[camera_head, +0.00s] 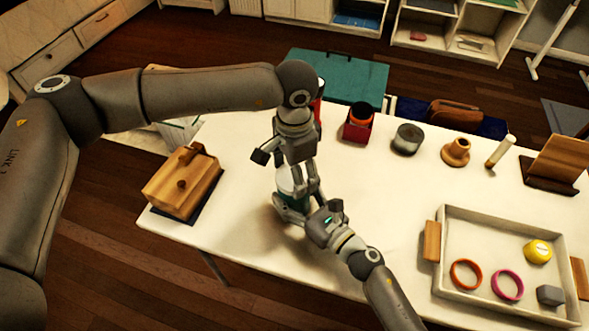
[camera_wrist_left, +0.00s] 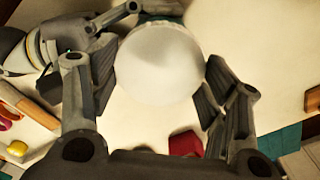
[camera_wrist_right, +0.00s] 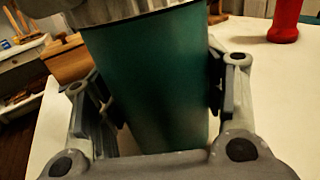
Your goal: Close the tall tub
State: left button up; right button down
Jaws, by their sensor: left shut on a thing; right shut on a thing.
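The tall tub (camera_head: 296,203) stands near the front edge of the white table, left of its middle. Its teal body (camera_wrist_right: 155,85) fills the right wrist view, upright between the two fingers of my right gripper (camera_head: 300,212), which is shut on it from the side. The white round lid (camera_wrist_left: 158,62) is on top in the left wrist view, between the fingers of my left gripper (camera_head: 297,182), which comes from above and is shut on the lid.
A wooden box (camera_head: 182,182) stands to the left. A red container (camera_head: 358,124), a grey round tin (camera_head: 407,138) and a wooden candlestick-like piece (camera_head: 456,152) stand along the back. A tray (camera_head: 447,262) with rings lies at the right.

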pick_arm(q)
jog(key=shift+m, duration=0.3)
jog(key=o, duration=0.7)
jog(key=shift+r, duration=2.3)
jog(key=shift+c, duration=0.2)
